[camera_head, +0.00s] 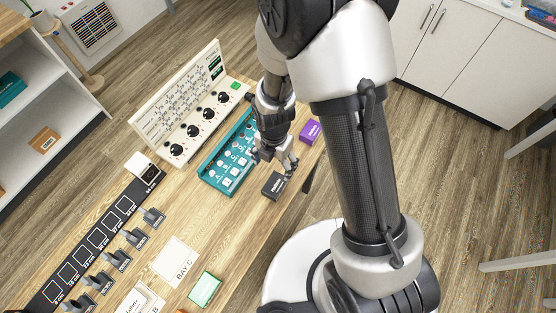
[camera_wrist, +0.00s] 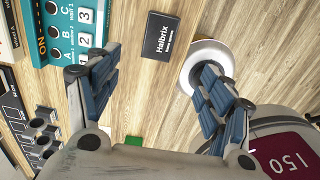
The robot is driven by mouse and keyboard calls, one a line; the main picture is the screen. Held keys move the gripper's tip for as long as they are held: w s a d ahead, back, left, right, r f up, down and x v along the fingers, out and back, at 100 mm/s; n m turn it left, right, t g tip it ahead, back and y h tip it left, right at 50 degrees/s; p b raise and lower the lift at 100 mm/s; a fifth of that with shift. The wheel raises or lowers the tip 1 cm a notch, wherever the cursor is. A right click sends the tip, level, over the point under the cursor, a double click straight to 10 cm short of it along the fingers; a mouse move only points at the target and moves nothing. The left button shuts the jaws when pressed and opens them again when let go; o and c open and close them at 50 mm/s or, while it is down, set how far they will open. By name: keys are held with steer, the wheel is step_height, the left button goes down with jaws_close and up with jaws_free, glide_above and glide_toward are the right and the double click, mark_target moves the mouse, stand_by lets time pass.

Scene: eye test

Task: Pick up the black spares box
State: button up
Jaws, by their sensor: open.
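The black box (camera_head: 275,185) lies flat on the wooden table near its right edge, just below my gripper (camera_head: 281,159) in the head view. In the wrist view the black box (camera_wrist: 161,37) shows a white "Halbrix" label with smaller print below it. My gripper (camera_wrist: 160,65) is open and empty, its blue-padded fingers spread wide. In the wrist view the box is ahead of the fingertips, roughly between them sideways. In the head view the gripper partly overlaps the box's upper end; I cannot tell whether they touch.
A teal panel with switches (camera_head: 229,160) stands left of the box, and a purple box (camera_head: 310,132) lies above it. A green box (camera_head: 205,290) and a "BAY C" card (camera_head: 175,262) lie lower left. A cream panel with knobs (camera_head: 183,100) stands behind. Bare table lies between box and card.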

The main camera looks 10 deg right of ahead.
steer(key=b, duration=0.3)
glide_above(275, 184)
steer(key=f, duration=1.1)
steer(key=shift+s+f, duration=0.1)
steer(key=shift+s, duration=0.15)
steer(key=shift+w+f+b, duration=0.15)
steer(key=shift+f+b, duration=0.45)
steer(key=shift+f, duration=1)
steer(key=shift+w+f+b, duration=0.1)
steer(key=shift+f+b, duration=0.45)
steer(key=shift+f, duration=1)
steer(key=shift+r, duration=0.1)
steer(key=shift+c, duration=0.5)
steer(key=c, duration=1.1)
